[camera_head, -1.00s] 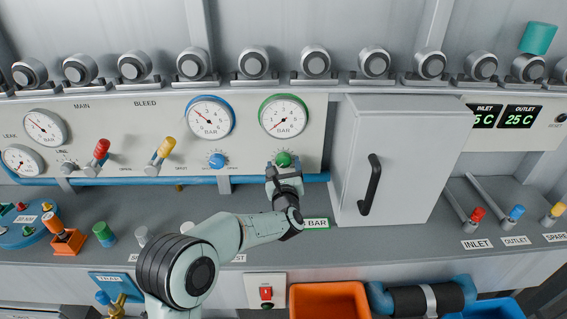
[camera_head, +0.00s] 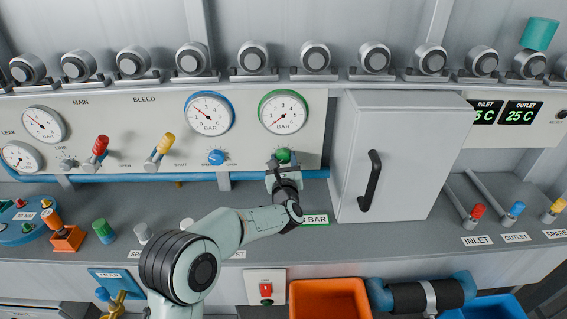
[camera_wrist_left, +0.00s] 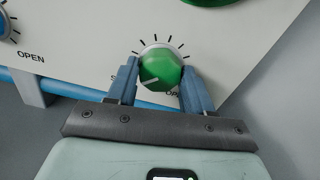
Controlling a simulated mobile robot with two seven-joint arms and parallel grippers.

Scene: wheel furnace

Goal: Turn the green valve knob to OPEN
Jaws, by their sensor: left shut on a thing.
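The green valve knob (camera_head: 283,156) sits on the pale panel below the green-rimmed gauge (camera_head: 283,112). In the left wrist view the knob (camera_wrist_left: 160,68) shows a white pointer line toward its lower left, with tick marks around its upper side. My left gripper (camera_wrist_left: 158,84) is shut on the knob, one finger on each side; in the head view the gripper (camera_head: 283,166) reaches it from below. Lettering under the knob is partly hidden by the fingers. The gauge needle points to the lower left. My right gripper is not in view.
A blue knob (camera_head: 216,157) is left of the green one, under the blue-rimmed gauge (camera_head: 209,114). A grey cabinet (camera_head: 400,140) with a black handle (camera_head: 370,182) stands close on the right. A blue pipe (camera_head: 130,178) runs below the panel. An orange bin (camera_head: 330,300) is in front.

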